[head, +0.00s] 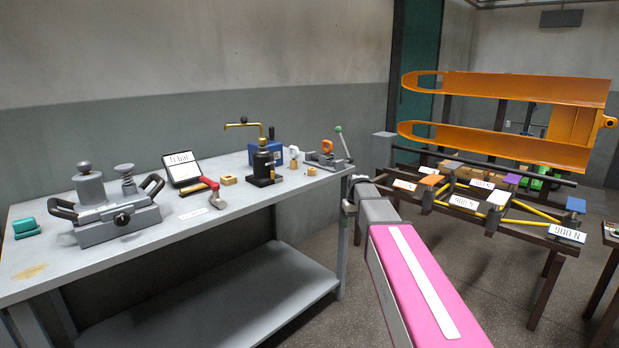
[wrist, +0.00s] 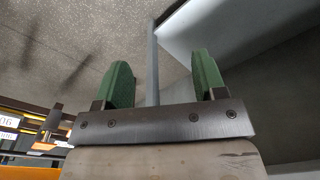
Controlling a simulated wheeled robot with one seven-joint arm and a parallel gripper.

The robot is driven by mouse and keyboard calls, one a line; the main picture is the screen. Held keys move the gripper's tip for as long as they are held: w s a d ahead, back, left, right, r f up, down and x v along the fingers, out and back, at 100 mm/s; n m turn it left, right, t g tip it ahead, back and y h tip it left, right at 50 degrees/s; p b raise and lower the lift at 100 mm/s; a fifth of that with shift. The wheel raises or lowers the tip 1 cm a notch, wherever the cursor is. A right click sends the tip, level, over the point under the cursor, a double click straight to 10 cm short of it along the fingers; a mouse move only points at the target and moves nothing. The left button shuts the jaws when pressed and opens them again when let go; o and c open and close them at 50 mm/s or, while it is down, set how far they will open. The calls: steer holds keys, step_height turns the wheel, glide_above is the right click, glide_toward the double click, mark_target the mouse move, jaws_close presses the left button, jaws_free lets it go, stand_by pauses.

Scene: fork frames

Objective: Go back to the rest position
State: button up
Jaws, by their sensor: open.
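My gripper (wrist: 163,82) shows in the wrist view with its two green fingers well apart and nothing between them. A grey table leg and bare floor show behind the gap. In the head view my pink and grey arm reaches forward to the right end of the grey workbench (head: 230,220). My fingers cannot be made out there. I cannot tell the exact distance between my gripper and the bench.
The bench holds a grey clamp device (head: 115,215), a red-handled hammer (head: 207,190), a black and brass pump (head: 262,160) and a toggle clamp (head: 328,160). At right stand a rack with labels (head: 470,200) and large orange forks (head: 510,88). Floor shows between bench and rack.

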steer(key=s+f+m, duration=0.1)
steer(key=s+f, duration=0.7)
steer(key=s, duration=0.5)
steer(key=s+d+f+m, duration=0.1)
steer(key=s+f, duration=0.7)
steer(key=s, duration=0.5)
steer(key=shift+s+d+g, duration=0.3)
steer(key=shift+s, duration=0.05)
steer(key=shift+f, duration=0.1)
